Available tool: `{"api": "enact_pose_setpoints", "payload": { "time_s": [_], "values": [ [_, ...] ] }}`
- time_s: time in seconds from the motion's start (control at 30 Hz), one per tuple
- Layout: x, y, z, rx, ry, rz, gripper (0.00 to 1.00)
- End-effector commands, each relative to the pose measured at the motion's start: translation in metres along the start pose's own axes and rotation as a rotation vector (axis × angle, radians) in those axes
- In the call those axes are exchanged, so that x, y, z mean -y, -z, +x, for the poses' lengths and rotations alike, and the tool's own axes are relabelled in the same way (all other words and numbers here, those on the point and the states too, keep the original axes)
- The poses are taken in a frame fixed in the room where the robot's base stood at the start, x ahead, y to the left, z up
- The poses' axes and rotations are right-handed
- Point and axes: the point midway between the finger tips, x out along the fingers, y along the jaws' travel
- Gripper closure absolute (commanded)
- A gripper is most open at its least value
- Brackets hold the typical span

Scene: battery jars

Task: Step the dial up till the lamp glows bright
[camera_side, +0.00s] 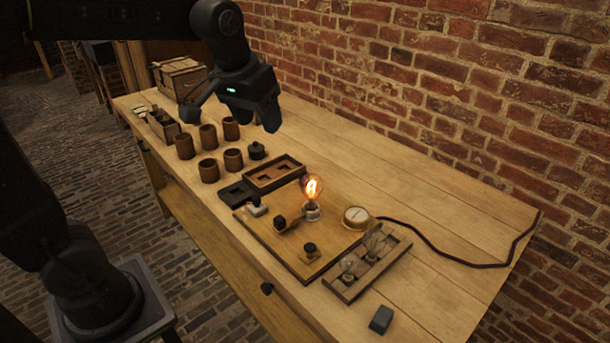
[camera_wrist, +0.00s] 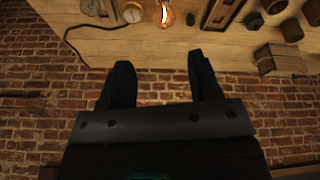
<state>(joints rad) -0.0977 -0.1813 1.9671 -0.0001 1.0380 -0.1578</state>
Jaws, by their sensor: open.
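The lamp (camera_side: 312,193) stands on the wooden board (camera_side: 276,246) and its filament glows orange. The glowing lamp also shows at the top of the wrist view (camera_wrist: 165,14). A small dark knob on a base, which looks like the dial (camera_side: 310,249), sits near the board's front right; its setting is too small to read. A dark block (camera_side: 281,222) and a pale switch-like piece (camera_side: 257,209) are on the board too. A round brass gauge (camera_side: 355,217) stands at its right corner.
A tray with spare bulbs (camera_side: 367,264) lies at right, with a dark block (camera_side: 381,319) in front. A cable (camera_side: 440,252) runs right. A brick wall is behind.

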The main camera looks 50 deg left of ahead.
Motion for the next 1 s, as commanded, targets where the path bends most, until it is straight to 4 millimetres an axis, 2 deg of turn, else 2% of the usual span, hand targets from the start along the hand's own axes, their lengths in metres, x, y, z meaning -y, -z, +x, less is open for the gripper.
{"api": "enact_pose_setpoints", "payload": {
  "time_s": [0.03, 0.2, 0.27, 0.4, 0.5, 0.6, 0.7, 1.0],
  "values": [
    [0.002, 0.021, 0.011, 0.028, 0.010, -0.035, 0.43],
    [0.013, 0.083, 0.050, 0.103, 0.037, -0.147, 0.43],
    [0.018, 0.103, 0.067, 0.128, 0.047, -0.188, 0.43],
    [0.034, 0.141, 0.116, 0.188, 0.072, -0.282, 0.43],
    [0.047, 0.161, 0.152, 0.228, 0.089, -0.344, 0.43],
    [0.059, 0.174, 0.184, 0.259, 0.104, -0.396, 0.43],
    [0.068, 0.180, 0.207, 0.281, 0.114, -0.434, 0.43],
    [0.075, 0.180, 0.236, 0.300, 0.123, -0.462, 0.43]
  ]
}}
